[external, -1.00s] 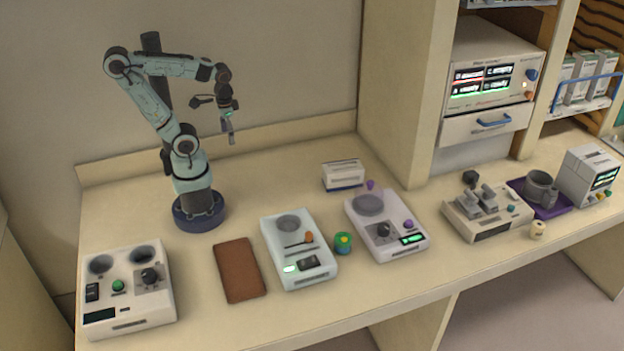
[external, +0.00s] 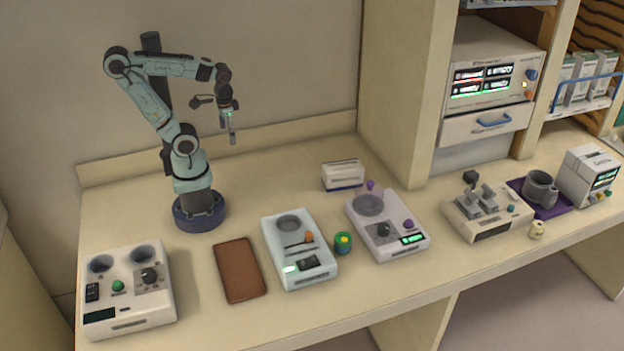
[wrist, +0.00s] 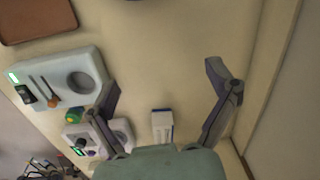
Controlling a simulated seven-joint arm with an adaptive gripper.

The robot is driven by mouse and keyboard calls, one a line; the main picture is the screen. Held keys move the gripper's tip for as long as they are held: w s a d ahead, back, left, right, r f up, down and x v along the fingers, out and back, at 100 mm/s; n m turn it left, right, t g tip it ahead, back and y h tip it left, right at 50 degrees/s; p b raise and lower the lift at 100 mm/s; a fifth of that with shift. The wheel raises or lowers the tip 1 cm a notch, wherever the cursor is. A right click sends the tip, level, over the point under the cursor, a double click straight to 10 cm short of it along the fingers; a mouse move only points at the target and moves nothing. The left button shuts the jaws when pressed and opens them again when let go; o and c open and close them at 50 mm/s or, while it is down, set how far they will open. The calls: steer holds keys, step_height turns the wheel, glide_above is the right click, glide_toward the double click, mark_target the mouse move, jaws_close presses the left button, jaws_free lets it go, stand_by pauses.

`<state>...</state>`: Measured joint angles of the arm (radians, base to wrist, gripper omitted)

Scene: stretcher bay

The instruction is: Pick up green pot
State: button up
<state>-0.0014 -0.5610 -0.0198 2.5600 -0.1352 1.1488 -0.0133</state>
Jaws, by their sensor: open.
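The green pot (external: 343,243) is a small green cylinder with a yellow and blue top. It stands on the counter between two white devices in the external view. In the wrist view the pot (wrist: 75,116) shows at the left, just outside my left finger. My gripper (external: 232,138) is high above the counter, to the left of the pot and further back. In the wrist view my gripper (wrist: 162,82) is open with its fingers wide apart and nothing between them.
A white device (external: 299,249) stands left of the pot and another (external: 388,226) right of it, both close. A white box (external: 343,175) lies behind. A brown pad (external: 240,270) and a two-cup device (external: 126,290) are further left. The back counter near my base is clear.

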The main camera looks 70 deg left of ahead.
steer(key=w+d+r+n+t, duration=0.1)
steer(key=w+r+t, duration=0.15)
steer(key=w, duration=0.45)
steer(key=w+d+r+n+t, duration=0.15)
steer(key=w+r, duration=0.25)
steer(key=w, duration=0.4)
steer(key=w+d+f+m+h, duration=0.1)
steer(key=w+d+f+m, duration=0.15)
steer(key=w+d, duration=0.85)
steer(key=m+g, duration=0.2)
steer(key=m, duration=0.1)
glide_above(342, 237)
steer(key=w+a, duration=0.2)
steer(key=w, duration=0.1)
step_height(342, 237, down, 17)
steer(key=shift+m+g, duration=0.3)
steer(key=s+f, duration=0.1)
steer(key=s+d+f, duration=0.1)
steer(key=f, duration=0.1)
steer(key=s+f, duration=0.1)
steer(key=shift+s+d+f, duration=0.1)
steer(key=shift+d+f, duration=0.25)
steer(key=shift+s+d+f, duration=0.15)
steer(key=shift+d+f, duration=0.1)
steer(key=f, duration=0.6)
steer(key=shift+w, duration=0.4)
steer(key=c, duration=1.3)
